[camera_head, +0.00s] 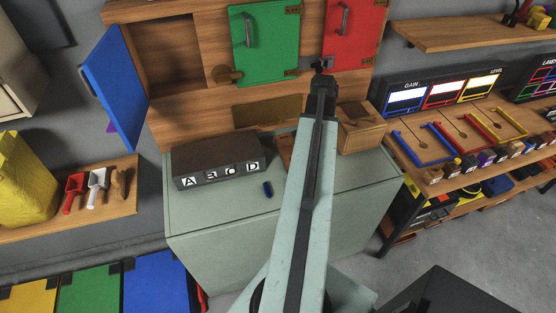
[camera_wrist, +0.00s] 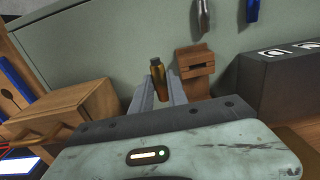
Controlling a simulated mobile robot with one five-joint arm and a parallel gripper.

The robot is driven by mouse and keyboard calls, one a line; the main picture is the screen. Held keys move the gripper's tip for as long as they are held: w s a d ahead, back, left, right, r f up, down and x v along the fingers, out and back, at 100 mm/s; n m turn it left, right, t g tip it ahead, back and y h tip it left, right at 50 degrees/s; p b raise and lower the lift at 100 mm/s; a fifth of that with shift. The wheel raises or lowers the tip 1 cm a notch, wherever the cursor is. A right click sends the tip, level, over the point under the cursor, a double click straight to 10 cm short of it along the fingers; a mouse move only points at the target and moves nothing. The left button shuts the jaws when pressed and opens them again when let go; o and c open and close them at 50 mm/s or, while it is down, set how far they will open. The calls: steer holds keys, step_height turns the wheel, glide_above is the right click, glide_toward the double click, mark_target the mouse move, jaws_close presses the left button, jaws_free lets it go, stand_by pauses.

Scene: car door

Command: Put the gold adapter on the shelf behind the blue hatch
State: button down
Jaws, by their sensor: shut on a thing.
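The gold adapter (camera_wrist: 158,76) is a small gold cylinder with a dark top. It is held between the fingers of my gripper (camera_wrist: 159,88) in the wrist view. In the head view my gripper (camera_head: 322,66) is at the far end of my arm, in front of the cabinet near the green and red hatches; the adapter is not clear there. The blue hatch (camera_head: 122,88) stands swung open at the cabinet's left. The shelf space behind it (camera_head: 172,52) is an open wooden compartment that looks empty.
The green hatch (camera_head: 265,45) and red hatch (camera_head: 355,35) are shut. A dark lettered block (camera_head: 218,160) and a blue item (camera_head: 268,189) are on the pale green cabinet (camera_head: 225,222). A wooden box (camera_head: 360,127) stands right of my arm.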

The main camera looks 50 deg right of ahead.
steer(key=shift+w+f+b, duration=0.2)
steer(key=shift+f+b, duration=0.1)
steer(key=shift+f, duration=0.05)
step_height(320, 180, down, 10)
steer(key=b, duration=1)
steer(key=shift+a, duration=0.1)
steer(key=c, duration=1.6)
jaws_free()
steer(key=shift+r, duration=0.15)
steer(key=shift+r, duration=0.1)
step_height(320, 180, up, 12)
steer(key=p, duration=1.3)
steer(key=shift+r, duration=0.2)
steer(key=shift+f, duration=0.1)
